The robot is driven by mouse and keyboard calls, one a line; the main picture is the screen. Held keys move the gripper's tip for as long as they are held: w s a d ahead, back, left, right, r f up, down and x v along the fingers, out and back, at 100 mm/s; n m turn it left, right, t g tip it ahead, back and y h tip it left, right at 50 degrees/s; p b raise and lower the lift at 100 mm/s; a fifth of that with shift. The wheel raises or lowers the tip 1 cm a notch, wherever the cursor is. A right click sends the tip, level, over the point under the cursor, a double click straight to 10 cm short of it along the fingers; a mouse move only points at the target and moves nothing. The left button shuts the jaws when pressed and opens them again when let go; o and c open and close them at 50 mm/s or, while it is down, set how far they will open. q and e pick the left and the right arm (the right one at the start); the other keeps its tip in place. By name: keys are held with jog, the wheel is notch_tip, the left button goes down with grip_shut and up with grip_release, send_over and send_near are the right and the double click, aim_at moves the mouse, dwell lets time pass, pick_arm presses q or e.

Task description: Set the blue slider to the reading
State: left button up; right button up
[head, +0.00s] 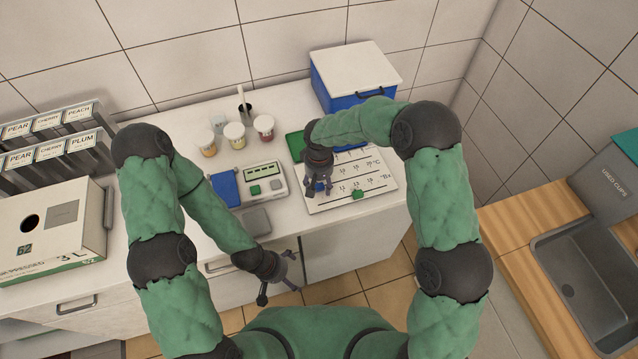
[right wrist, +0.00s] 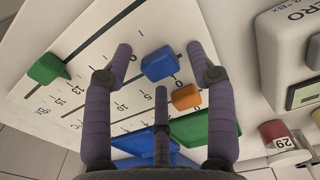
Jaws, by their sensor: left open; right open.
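The blue slider (right wrist: 158,64) sits on the white scale board (head: 385,180), near the 0 end of a ruled line. My right gripper (head: 318,190) is over the board, open, with its fingers around the blue slider and the slider between the fingertips in the right wrist view. I cannot tell whether they touch it. An orange slider (right wrist: 186,97) is close by on another line, and a green slider (right wrist: 47,69) is further along its own line. The device with a display (head: 262,180) stands left of the board; its reading is illegible. My left gripper (head: 278,284) is open and empty before the counter front.
A blue box with white lid (head: 352,75) stands behind the board, beside a green item (head: 296,144). Several small lidded cups (head: 235,134) stand behind the device. A carton (head: 45,235) and labelled racks occupy the left.

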aim_at(361, 177)
jog(key=shift+f, duration=0.1)
grip_shut()
jog(key=w+d, duration=0.1)
jog(key=d, duration=0.3)
jog(key=w+d, duration=0.2)
jog(key=d, duration=0.3)
jog(key=w+d, duration=0.1)
jog(key=d, duration=0.3)
jog(key=shift+w+d, duration=0.25)
jog(key=shift+d, duration=0.15)
grip_release()
notch_tip(361, 177, up, 12)
